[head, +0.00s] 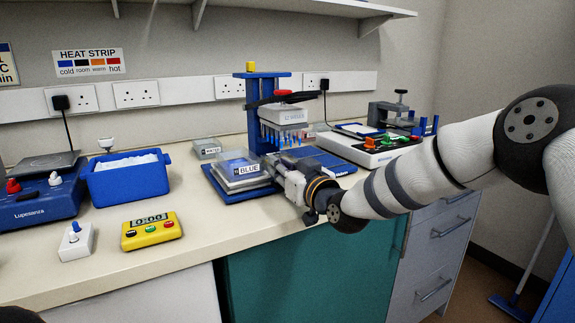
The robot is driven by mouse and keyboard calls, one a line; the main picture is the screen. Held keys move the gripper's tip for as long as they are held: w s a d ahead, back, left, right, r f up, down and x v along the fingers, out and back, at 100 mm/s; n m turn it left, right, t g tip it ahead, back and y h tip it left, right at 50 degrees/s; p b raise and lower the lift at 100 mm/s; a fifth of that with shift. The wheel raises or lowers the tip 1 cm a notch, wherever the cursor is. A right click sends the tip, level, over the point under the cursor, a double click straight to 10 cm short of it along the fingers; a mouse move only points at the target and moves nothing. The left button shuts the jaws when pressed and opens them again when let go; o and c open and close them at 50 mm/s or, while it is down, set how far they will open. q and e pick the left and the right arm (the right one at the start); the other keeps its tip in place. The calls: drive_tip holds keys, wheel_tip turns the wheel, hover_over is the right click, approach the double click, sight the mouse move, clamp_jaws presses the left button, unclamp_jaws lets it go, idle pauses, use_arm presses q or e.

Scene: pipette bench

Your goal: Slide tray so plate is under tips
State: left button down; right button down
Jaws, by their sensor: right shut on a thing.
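The plate (240,163), clear-lidded with a "BLUE" label, sits on the blue sliding tray (217,182) at the front left of the pipetting stand (254,118). The row of tips (283,137) hangs under the white pipette head (286,114), behind and to the right of the plate. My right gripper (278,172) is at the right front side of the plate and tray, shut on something. Its fingers are mostly hidden by its own body, so I cannot tell exactly what part it grips. My left gripper is not in view.
A blue ice tub (126,182), a yellow timer (151,231) and a small white switch box (75,242) stand to the left. A small grey box (207,148) is behind the plate. A white instrument (375,152) stands to the right. The bench front between timer and tray is clear.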

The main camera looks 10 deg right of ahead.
drive_tip(key=shift+a, duration=0.25)
drive_tip(key=c, duration=1.7)
unclamp_jaws()
drive_tip(key=shift+o, duration=1.1)
drive_tip(key=shift+a, duration=0.2)
drive_tip(key=shift+d, duration=0.15)
drive_tip(key=shift+s+d, duration=0.2)
drive_tip(key=shift+s, duration=0.15)
drive_tip(key=v, duration=1.1)
drive_tip(key=shift+s+a, duration=0.1)
